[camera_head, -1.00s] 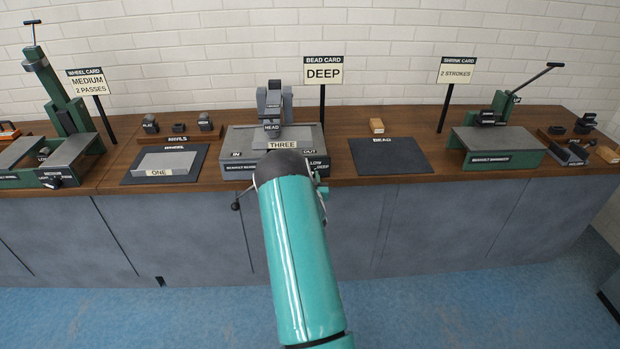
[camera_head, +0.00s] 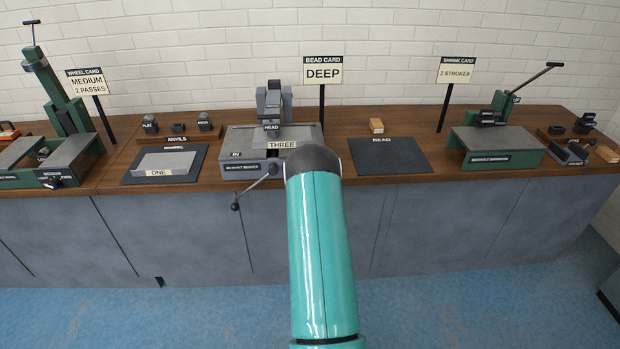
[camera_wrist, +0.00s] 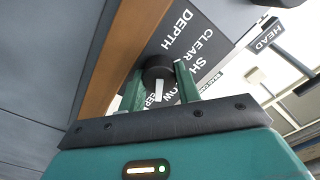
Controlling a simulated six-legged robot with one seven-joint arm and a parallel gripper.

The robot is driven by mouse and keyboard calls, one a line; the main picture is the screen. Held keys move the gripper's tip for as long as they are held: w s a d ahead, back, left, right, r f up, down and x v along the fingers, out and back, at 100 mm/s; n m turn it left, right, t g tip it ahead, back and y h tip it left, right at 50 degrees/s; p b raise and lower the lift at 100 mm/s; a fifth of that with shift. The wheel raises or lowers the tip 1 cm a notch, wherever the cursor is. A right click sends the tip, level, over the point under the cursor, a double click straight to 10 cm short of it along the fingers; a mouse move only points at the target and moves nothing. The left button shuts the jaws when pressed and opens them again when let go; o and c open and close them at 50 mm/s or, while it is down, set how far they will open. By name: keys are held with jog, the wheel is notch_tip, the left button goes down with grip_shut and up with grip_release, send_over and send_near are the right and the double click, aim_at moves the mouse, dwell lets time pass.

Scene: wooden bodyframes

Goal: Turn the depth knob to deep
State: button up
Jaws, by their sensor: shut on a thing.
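The depth knob (camera_wrist: 158,68) is a round black knob with a white pointer, on the dark front of the bead machine (camera_head: 236,142). In the wrist view the green fingers of my gripper (camera_wrist: 160,84) stand on either side of the knob and are shut on it. The label beside it reads DEPTH, with CLEAR and the start of another word; the fingers partly cover the other lettering. The pointer is toward my palm, but I cannot tell which setting it marks. In the head view my arm hides the knob and gripper. The bead card (camera_head: 323,71) reads DEEP.
A crank handle (camera_head: 237,205) sticks out at the machine's front left. A plate marked THREE (camera_head: 282,145) lies on the machine. A dark bead mat (camera_head: 388,156) and the shrinker (camera_head: 494,146) are to the right, the wheel mat (camera_head: 192,152) to the left.

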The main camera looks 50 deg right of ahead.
dwell(0.4)
jog(key=o, duration=1)
